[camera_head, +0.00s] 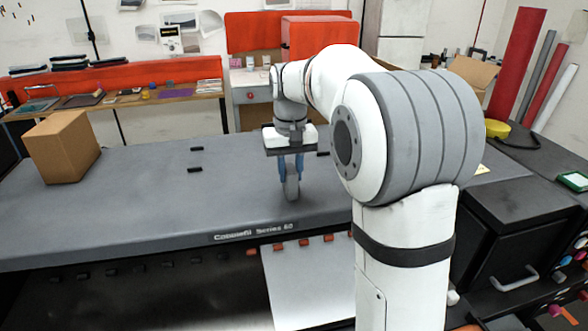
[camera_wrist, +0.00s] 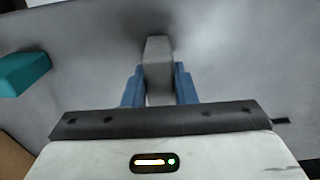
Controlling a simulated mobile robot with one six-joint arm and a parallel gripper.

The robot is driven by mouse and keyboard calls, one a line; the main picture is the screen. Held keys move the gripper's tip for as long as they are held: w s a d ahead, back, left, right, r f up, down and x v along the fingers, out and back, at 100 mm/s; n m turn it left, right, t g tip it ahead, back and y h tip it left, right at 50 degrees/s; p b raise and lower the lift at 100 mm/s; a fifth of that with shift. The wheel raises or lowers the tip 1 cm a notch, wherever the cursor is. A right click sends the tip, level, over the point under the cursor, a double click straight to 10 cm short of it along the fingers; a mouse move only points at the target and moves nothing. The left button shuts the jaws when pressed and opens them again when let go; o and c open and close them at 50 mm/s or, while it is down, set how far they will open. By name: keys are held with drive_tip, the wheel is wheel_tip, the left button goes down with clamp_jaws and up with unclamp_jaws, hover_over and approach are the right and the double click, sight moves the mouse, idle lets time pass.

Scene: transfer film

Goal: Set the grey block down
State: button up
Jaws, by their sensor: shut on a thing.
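My gripper (camera_head: 290,176) points down over the grey table, left of my arm's big shoulder link. Its blue fingers are shut on the grey block (camera_head: 291,188), which stands upright and reaches below the fingertips. In the wrist view the grey block (camera_wrist: 158,68) sits between the two blue fingers (camera_wrist: 158,85). The block's lower end is at or very near the table top; I cannot tell whether it touches.
The grey table (camera_head: 150,210) is mostly clear around the block. A cardboard box (camera_head: 62,147) stands at its left end. Small black pieces (camera_head: 196,169) lie behind. A teal block (camera_wrist: 24,72) shows at the left of the wrist view. A black cabinet (camera_head: 515,225) stands right.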

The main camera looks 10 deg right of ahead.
sight(291, 168)
drive_tip(key=shift+f, duration=0.15)
drive_tip(key=o, duration=1)
wheel_tip(291, 168, up, 12)
drive_tip(key=s+f+t, duration=0.1)
drive_tip(key=s+f, duration=0.4)
drive_tip(key=s, duration=0.3)
drive_tip(key=s+f+t, duration=0.1)
drive_tip(key=s+f, duration=0.5)
drive_tip(key=s, duration=0.3)
drive_tip(key=s+d+f+t, duration=0.1)
drive_tip(key=s+f, duration=0.4)
drive_tip(key=s, duration=0.3)
drive_tip(key=shift+s+f+t, duration=0.3)
drive_tip(key=shift+s+f, duration=0.1)
